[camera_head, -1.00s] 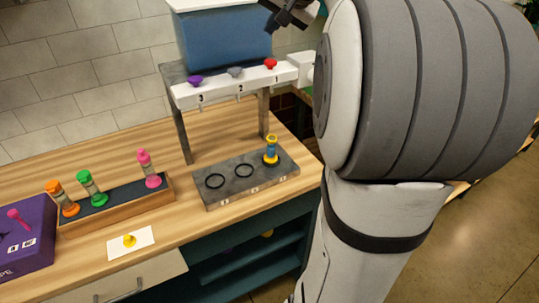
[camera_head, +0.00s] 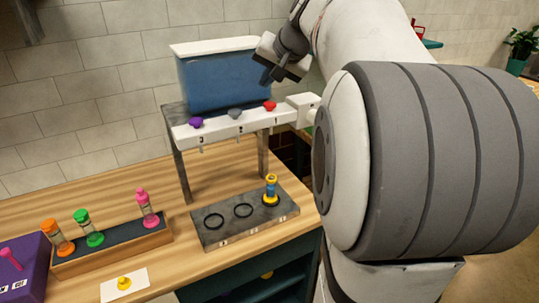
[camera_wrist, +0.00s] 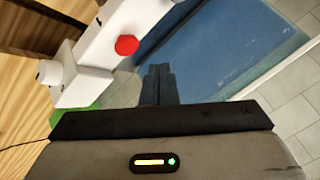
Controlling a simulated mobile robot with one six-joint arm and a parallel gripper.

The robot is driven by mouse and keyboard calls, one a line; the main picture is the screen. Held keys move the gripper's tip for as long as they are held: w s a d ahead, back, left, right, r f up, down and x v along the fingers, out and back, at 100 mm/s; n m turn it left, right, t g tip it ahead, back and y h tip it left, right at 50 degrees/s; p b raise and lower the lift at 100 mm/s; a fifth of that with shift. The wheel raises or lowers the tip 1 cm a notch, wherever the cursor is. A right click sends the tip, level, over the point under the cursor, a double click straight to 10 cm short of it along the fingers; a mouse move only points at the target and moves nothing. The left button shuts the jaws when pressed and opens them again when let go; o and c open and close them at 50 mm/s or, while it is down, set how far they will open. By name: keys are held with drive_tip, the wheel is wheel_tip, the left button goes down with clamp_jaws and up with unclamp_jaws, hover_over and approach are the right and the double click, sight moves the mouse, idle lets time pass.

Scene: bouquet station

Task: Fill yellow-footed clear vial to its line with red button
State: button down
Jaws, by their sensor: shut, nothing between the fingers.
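The yellow-footed vial (camera_head: 271,190) stands upright on the grey base plate (camera_head: 228,233), at the right-hand spot under outlet 1. It has a yellow top and a bluish middle; its fill line and level are too small to make out. The red button (camera_head: 270,106) sits on the white dispenser bar (camera_head: 222,126) above number 1. It also shows in the wrist view (camera_wrist: 127,44). My gripper (camera_head: 268,78) is shut and empty, above and just behind the red button, near the tank. In the wrist view its fingers (camera_wrist: 158,84) are together, apart from the button.
A blue tank (camera_head: 220,80) stands behind the bar. Grey (camera_head: 235,113) and purple (camera_head: 196,122) buttons are left of the red one. A wooden rack (camera_head: 110,250) holds orange, green and pink vials. A card (camera_head: 140,280) with a yellow piece and a purple box (camera_head: 28,262) lie in front.

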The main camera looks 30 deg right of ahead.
drive_tip(key=s+a+f+n+g, duration=0.2)
drive_tip(key=s+a+f, duration=0.3)
drive_tip(key=s+f, duration=0.2)
drive_tip(key=s+a+f+n+g, duration=0.1)
drive_tip(key=s+a+f+n, duration=0.1)
drive_tip(key=s+a+f, duration=0.3)
drive_tip(key=s+a+f+n+g+h, duration=0.1)
drive_tip(key=s+a+f, duration=0.4)
drive_tip(key=s+f, duration=0.6)
drive_tip(key=shift+s+n+g, duration=0.55)
drive_tip(key=shift+n+g, duration=0.25)
drive_tip(key=shift+n, duration=0.2)
